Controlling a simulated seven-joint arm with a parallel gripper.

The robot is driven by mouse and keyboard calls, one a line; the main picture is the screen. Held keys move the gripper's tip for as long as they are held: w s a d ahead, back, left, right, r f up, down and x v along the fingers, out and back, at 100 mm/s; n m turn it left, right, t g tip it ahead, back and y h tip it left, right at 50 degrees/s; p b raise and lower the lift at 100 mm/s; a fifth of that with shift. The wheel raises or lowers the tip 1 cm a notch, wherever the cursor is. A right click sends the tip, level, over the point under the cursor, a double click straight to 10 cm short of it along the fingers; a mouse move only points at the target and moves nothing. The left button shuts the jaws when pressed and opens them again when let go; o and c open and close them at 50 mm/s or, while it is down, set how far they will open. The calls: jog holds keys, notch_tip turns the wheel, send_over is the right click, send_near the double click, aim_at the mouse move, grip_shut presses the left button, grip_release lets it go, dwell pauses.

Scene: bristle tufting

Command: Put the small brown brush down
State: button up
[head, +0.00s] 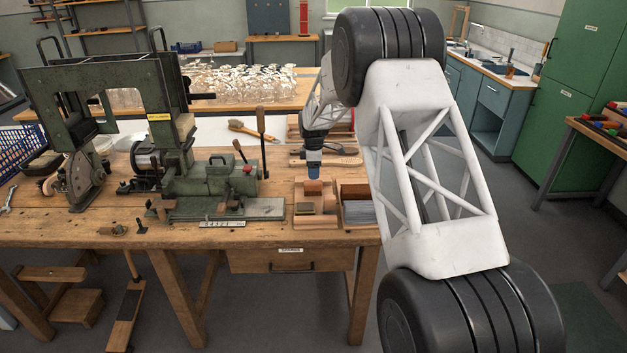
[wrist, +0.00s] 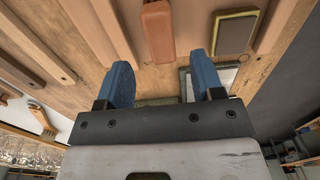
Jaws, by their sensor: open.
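My gripper (head: 314,172) is over the right part of the workbench, its blue fingers pointing down. In the wrist view my gripper (wrist: 160,78) is open, with nothing held between its fingers. A small reddish-brown block (wrist: 158,30), which looks like the small brown brush, lies just beyond the fingertips between pale wooden rails. In the head view this brown block (head: 313,187) sits in a wooden holder (head: 318,222) just below the fingers. I cannot make out any bristles on it, and I cannot tell whether the fingers touch it.
A dark block with a yellow-green edge (wrist: 237,32) lies beside the brown one. An open box with grey contents (head: 358,212) stands right of the holder. A green machine (head: 215,180) stands to the left. A long-handled brush (head: 250,130) lies on a white sheet behind.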

aim_at(314, 182)
jog(key=shift+r, duration=1.75)
jog(key=shift+s+d+r, duration=0.1)
jog(key=shift+s+r, duration=0.1)
jog(key=shift+r, duration=0.05)
jog(key=s+d+r+m, duration=0.3)
jog(key=s+r, duration=0.4)
jog(key=s, duration=0.3)
jog(key=s+d+r+m+t, duration=0.1)
jog(key=s+d+r+m, duration=0.2)
jog(key=s+r, duration=0.6)
jog(key=s+d+r+m, duration=0.35)
jog(key=s+r, duration=0.25)
jog(key=s, duration=0.6)
jog(key=s+d+f+m, duration=0.1)
jog(key=s+m, duration=0.2)
jog(key=s, duration=0.9)
jog(key=s+d+m+t, duration=0.1)
jog(key=s+d+m, duration=0.1)
jog(key=s, duration=0.9)
jog(key=s+d+f+m, duration=0.1)
jog(key=s+d+m, duration=0.1)
jog(key=s, duration=1)
jog(key=shift+s+f+m+t, duration=0.3)
jog(key=shift+s+m, duration=0.05)
jog(key=shift+m, duration=0.5)
